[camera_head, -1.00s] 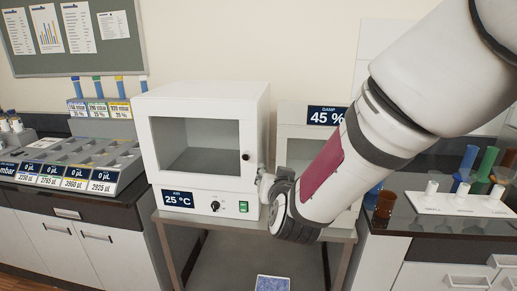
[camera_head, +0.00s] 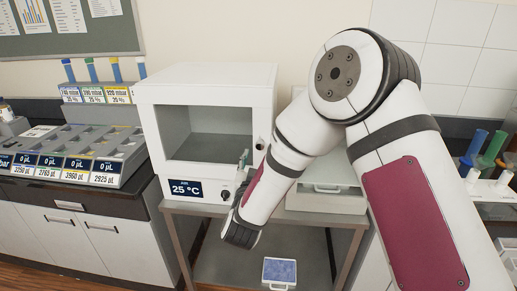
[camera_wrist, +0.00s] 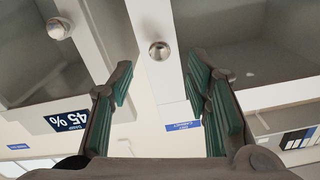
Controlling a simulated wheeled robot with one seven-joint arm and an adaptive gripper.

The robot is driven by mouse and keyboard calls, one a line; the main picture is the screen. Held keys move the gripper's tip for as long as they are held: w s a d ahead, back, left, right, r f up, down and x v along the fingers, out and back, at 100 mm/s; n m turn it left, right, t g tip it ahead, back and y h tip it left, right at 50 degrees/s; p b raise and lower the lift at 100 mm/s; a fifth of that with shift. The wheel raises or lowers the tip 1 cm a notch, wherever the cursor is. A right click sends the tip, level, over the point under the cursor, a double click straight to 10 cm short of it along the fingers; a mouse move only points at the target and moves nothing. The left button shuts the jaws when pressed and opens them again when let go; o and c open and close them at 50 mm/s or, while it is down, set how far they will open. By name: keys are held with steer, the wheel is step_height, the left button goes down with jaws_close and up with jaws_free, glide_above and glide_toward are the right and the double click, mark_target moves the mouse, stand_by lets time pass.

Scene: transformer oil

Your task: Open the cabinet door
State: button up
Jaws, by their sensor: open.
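The white cabinet (camera_head: 222,80) with a large window and a 25 °C display (camera_head: 186,190) stands on a metal table. Its door looks shut, with a small round knob (camera_head: 260,144) at the door's right edge. My gripper (camera_head: 243,160) is in front of the cabinet's lower right, mostly hidden by my arm in the head view. In the wrist view, which is upside down, my gripper (camera_wrist: 161,68) is open and empty. The silver knob (camera_wrist: 159,51) shows between the two fingers, beyond them; contact does not show.
A rack of trays (camera_head: 75,155) is on the left counter. A blue-topped scale (camera_head: 280,272) sits below.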

mark_target(259, 148)
steer(key=w, duration=0.8)
steer(key=shift+d, duration=0.15)
jaws_close()
